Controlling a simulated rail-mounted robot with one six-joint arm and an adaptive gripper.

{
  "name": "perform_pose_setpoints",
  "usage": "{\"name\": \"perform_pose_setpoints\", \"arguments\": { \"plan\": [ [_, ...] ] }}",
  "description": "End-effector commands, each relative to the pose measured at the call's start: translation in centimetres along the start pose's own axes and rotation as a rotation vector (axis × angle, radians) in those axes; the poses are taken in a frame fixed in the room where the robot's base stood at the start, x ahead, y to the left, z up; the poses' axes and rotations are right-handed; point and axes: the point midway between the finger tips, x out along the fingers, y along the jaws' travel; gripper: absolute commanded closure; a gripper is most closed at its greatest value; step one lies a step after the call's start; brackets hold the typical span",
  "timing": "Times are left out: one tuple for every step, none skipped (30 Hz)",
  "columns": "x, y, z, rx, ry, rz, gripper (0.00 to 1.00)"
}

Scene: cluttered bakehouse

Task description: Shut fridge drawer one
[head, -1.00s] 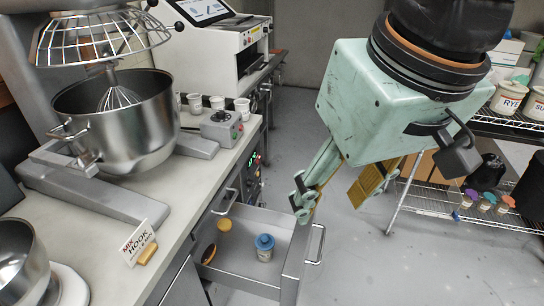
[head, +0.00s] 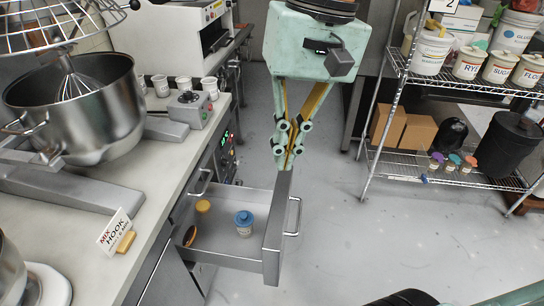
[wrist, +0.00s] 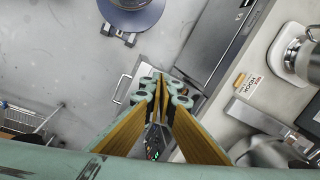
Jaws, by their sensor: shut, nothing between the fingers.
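The fridge drawer (head: 216,246) stands pulled out from under the counter, in the lower middle of the head view. Its grey front (head: 274,240) faces right and carries a bar handle (head: 293,216), which also shows in the wrist view (wrist: 121,88). A blue-lidded jar (head: 244,224), a yellow-lidded pot (head: 203,206) and a brown item (head: 190,235) are inside. My gripper (head: 286,160) is shut and empty, fingers pointing down at the far end of the drawer front. I cannot tell whether the fingertips touch it. The wrist view shows the closed fingers (wrist: 163,85) overlapping the drawer.
The counter (head: 150,200) with the mixer bowl (head: 85,105) and a hook sign (head: 114,229) borders the drawer on the left. A wire shelf (head: 440,165) with tubs and cartons stands at the right. The floor (head: 350,230) between is clear.

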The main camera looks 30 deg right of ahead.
Motion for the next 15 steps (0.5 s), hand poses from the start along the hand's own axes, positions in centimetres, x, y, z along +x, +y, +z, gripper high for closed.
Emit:
{"name": "perform_pose_setpoints", "arguments": {
  "plan": [
    [0.2, 0.0, -0.5, 0.017, -0.015, -0.007, 1.00],
    [0.3, 0.1, -0.8, 0.026, -0.023, -0.011, 1.00],
    [0.4, 0.1, -1.1, 0.039, -0.034, -0.016, 1.00],
    [0.5, 0.1, -1.3, 0.048, -0.043, -0.020, 1.00],
    [0.7, 0.1, -1.6, 0.058, -0.052, -0.025, 1.00],
    [0.8, 0.1, -1.9, 0.070, -0.063, -0.031, 1.00],
    [0.9, 0.2, -2.1, 0.080, -0.071, -0.036, 1.00],
    [1.0, 0.2, -2.4, 0.089, -0.080, -0.040, 1.00],
    [1.2, 0.3, -2.8, 0.102, -0.090, -0.046, 1.00],
    [1.3, 0.3, -3.0, 0.111, -0.099, -0.050, 1.00],
    [1.4, 0.3, -3.3, 0.121, -0.107, -0.056, 1.00],
    [1.6, 0.4, -3.6, 0.133, -0.118, -0.062, 1.00],
    [1.7, 0.5, -3.9, 0.143, -0.126, -0.067, 1.00],
    [1.9, 0.5, -4.1, 0.152, -0.134, -0.071, 1.00],
    [2.0, 0.6, -4.5, 0.165, -0.145, -0.078, 1.00]
  ]
}}
